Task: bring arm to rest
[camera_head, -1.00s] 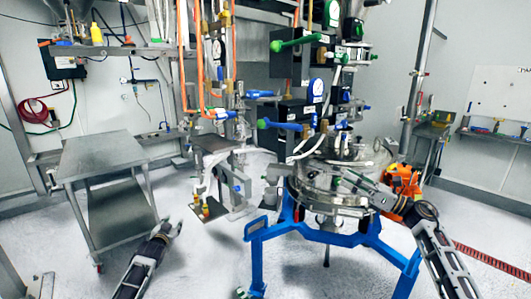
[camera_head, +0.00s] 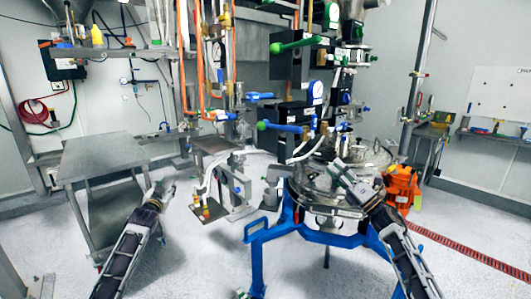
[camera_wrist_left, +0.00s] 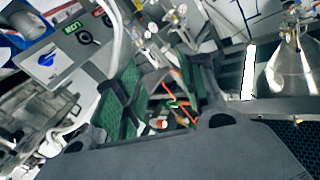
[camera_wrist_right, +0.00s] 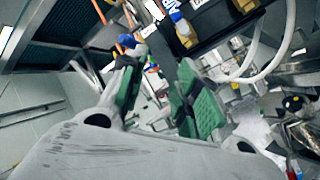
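My left gripper (camera_head: 165,186) is raised over the floor in front of the steel side table's right edge. Its green-padded fingers (camera_wrist_left: 150,88) stand apart in the left wrist view, with nothing visibly held. My right gripper (camera_head: 342,172) is in front of the round steel vessel (camera_head: 318,200) and hides part of its lid. Whether it touches the vessel cannot be told. Its green-padded fingers (camera_wrist_right: 158,95) are apart with a gap between them and nothing visibly held.
A blue stand (camera_head: 262,233) carries the vessel. A steel side table (camera_head: 100,155) is at left. Valves with green and blue handles (camera_head: 290,43) hang above the vessel. An orange object (camera_head: 402,188) is right of it. The floor between my arms is largely clear.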

